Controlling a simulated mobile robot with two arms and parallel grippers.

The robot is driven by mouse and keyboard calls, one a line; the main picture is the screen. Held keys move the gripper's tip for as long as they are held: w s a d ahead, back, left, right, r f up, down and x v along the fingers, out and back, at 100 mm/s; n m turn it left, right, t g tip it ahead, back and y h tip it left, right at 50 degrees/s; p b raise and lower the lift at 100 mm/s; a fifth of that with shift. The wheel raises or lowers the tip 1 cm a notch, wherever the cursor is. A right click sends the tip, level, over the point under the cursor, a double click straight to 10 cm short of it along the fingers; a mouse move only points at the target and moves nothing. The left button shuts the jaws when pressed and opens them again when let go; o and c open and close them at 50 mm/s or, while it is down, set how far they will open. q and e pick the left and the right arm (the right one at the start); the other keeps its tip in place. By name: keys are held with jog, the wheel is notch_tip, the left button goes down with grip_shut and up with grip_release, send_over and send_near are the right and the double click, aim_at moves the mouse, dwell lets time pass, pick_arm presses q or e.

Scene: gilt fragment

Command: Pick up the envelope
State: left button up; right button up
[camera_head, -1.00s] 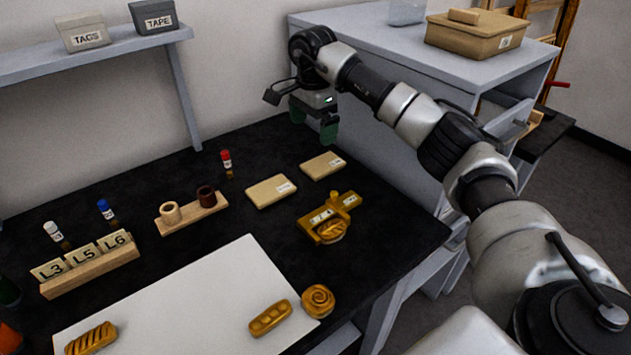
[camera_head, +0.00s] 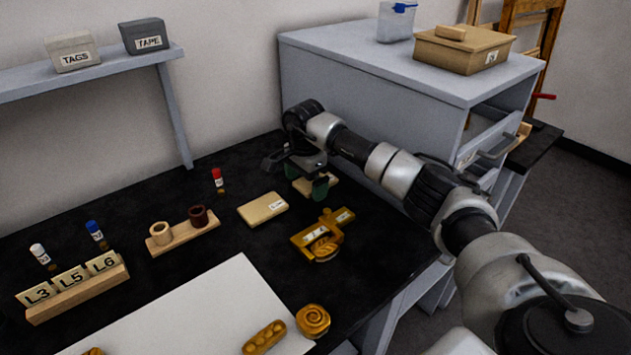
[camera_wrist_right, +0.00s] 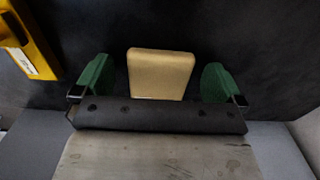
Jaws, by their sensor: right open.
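Two flat tan envelopes with white labels lie on the black table. The nearer envelope (camera_head: 262,209) is fully in view in the head view. The farther envelope (camera_head: 302,187) is partly hidden by my right gripper (camera_head: 306,180). In the right wrist view, this envelope (camera_wrist_right: 160,72) shows between the two green fingers of the open right gripper (camera_wrist_right: 158,82). Gaps show on both sides of it, and its near end is hidden behind the dark gripper body. My left gripper is not in view.
A wooden stand (camera_head: 183,235) with two cups is to the left. A grey cabinet (camera_head: 365,75) rises behind and right of the gripper. A white board (camera_head: 215,305) lies in front.

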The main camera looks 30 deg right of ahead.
jog(key=shift+c, duration=0.2)
jog(key=c, duration=0.9)
jog(key=shift+c, duration=0.3)
